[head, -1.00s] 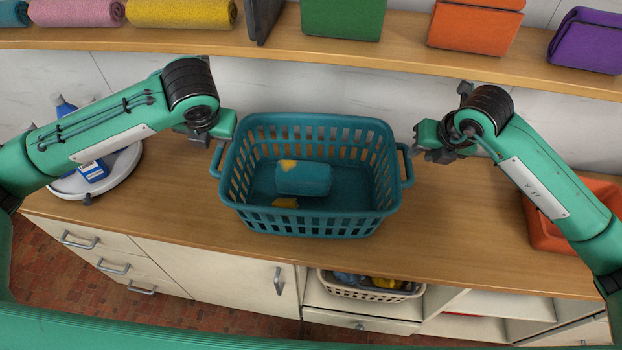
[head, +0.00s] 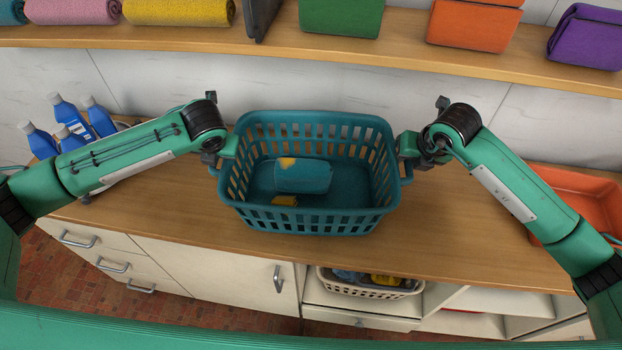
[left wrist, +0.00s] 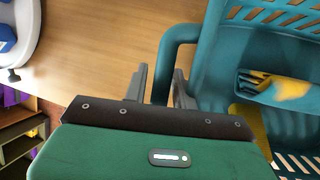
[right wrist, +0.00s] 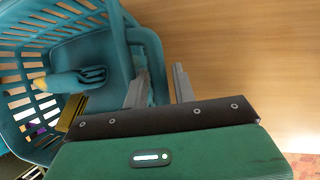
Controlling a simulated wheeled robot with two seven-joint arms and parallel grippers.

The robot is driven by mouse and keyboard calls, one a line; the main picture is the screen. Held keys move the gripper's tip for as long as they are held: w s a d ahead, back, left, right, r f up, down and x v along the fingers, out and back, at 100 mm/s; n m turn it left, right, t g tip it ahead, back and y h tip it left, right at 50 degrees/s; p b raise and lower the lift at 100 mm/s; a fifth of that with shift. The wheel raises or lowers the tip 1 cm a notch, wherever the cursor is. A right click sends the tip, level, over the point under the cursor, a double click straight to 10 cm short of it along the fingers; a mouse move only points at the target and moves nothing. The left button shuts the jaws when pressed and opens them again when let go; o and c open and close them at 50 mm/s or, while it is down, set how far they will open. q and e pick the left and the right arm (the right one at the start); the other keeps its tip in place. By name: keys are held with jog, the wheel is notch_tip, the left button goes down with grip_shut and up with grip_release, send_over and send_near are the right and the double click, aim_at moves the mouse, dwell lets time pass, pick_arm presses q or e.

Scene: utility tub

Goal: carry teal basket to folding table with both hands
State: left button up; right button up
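The teal basket (head: 308,222) stands on the wooden counter with a folded teal-and-yellow cloth (head: 303,176) and a small yellow piece (head: 285,201) inside. My left gripper (head: 219,158) is at its left handle. In the left wrist view, that gripper (left wrist: 160,88) has its fingers apart, one on each side of the handle (left wrist: 166,55). My right gripper (head: 407,160) is at the right handle. In the right wrist view, that gripper (right wrist: 160,85) is also open, with the handle (right wrist: 151,50) between its fingers. No folding table is recognisable.
Blue bottles (head: 72,120) stand at the left, and an orange tray (head: 570,195) is at the right. A cream basket (head: 370,285) sits in the cabinet below. Counter (head: 460,225) right of the basket is clear.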

jog(key=shift+f, duration=0.15)
pick_arm(q)
jog(key=shift+f, duration=0.25)
grip_shut()
pick_arm(e)
grip_shut()
pick_arm(q)
jog(key=shift+w+r, duration=0.15)
jog(key=shift+r, duration=0.05)
pick_arm(e)
jog(key=shift+w+r, duration=0.15)
jog(key=shift+r, duration=0.05)
